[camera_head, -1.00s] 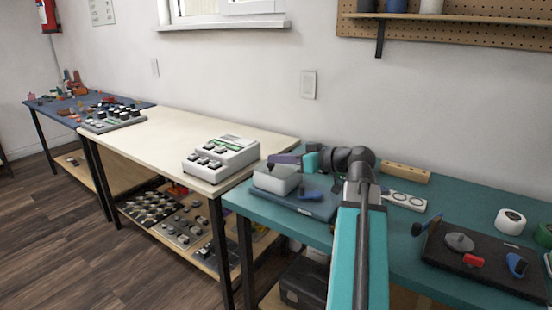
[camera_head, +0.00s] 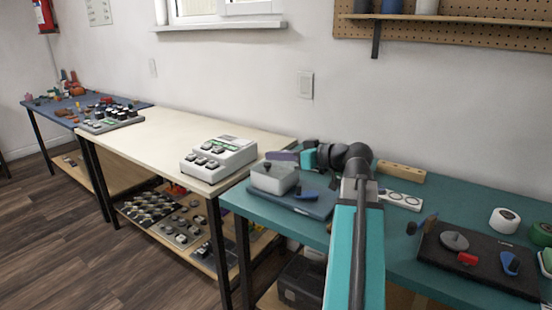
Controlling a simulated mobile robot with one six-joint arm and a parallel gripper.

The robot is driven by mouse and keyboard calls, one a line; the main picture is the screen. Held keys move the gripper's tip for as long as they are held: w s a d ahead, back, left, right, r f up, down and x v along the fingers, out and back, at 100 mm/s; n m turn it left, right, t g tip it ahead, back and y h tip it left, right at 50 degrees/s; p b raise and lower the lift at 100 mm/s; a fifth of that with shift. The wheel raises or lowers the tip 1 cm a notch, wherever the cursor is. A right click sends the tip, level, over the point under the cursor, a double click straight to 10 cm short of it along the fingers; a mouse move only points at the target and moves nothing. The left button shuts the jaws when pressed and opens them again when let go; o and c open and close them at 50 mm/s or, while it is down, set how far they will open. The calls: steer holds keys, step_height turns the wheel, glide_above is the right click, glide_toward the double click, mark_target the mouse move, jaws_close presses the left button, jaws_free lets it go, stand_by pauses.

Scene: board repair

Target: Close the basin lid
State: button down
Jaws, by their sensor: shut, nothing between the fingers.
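The basin (camera_head: 272,180) is a small pale grey box on a blue mat (camera_head: 318,205) at the left end of the teal bench. A small dark knob shows at its top. A flat purple piece (camera_head: 282,156) lies just behind the basin; I cannot tell whether it is the lid, or how far the lid is open. My arm reaches over the bench, and my gripper (camera_head: 303,158) is at its far end, behind and right of the basin. It is shut and empty. Its fingertips are too small to make out, and I cannot tell whether they touch anything.
A blue-handled tool (camera_head: 306,195) lies right of the basin. A wooden block (camera_head: 401,171) and a white strip with round holes (camera_head: 402,200) lie right of my arm. A black mat (camera_head: 480,262) with small parts and tape rolls (camera_head: 504,221) are farther right. A keyed device (camera_head: 218,157) stands on the cream table.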

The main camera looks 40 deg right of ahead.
step_height(320, 180, up, 3)
steer(key=shift+f+p, duration=0.1)
steer(key=shift+p, duration=0.45)
steer(key=p+v, duration=0.1)
steer(key=v, duration=0.9)
steer(key=shift+s, duration=0.1)
